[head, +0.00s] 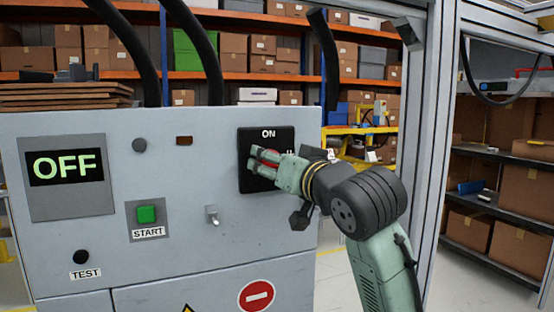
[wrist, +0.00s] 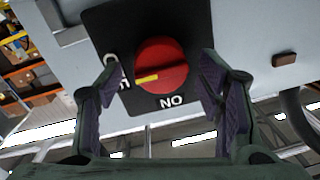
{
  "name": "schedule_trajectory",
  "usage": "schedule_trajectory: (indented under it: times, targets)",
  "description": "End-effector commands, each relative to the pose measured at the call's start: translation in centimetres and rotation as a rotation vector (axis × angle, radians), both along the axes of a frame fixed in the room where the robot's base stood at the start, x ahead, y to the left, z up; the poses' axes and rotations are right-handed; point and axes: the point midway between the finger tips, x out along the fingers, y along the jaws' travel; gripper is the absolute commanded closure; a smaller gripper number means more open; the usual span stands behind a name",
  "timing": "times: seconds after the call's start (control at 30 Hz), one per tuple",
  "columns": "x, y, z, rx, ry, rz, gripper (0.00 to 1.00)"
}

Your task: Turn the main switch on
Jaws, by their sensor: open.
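The main switch is a red round knob (head: 270,156) on a black square plate (head: 285,138) marked ON at the top. In the wrist view, which is upside down, the knob (wrist: 168,60) shows a yellow mark pointing left, towards a label partly hidden by a finger; the ON label is below the knob. My gripper (head: 257,161) is at the plate, and its fingers partly cover the knob in the head view. In the wrist view my gripper (wrist: 157,75) is open, with one finger on each side of the knob and visible gaps. The display (head: 65,168) reads OFF.
The grey panel also carries a green START button (head: 147,214), a black TEST button (head: 81,257), a small toggle switch (head: 212,215) and a red no-entry sign (head: 256,296). Black cables rise behind the panel. A metal frame post (head: 440,120) stands at the right.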

Motion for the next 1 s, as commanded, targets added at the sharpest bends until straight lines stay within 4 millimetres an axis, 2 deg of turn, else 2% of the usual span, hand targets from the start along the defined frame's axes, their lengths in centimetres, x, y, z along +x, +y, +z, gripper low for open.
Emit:
schedule_trajectory:
  times: [0.27, 1.0]
  targets:
    - [0.18, 0.09, -0.05, 0.0, 0.0, 0.0, 0.39]
    - [0.15, 0.06, -0.04, 0.0, 0.0, 0.0, 0.87]
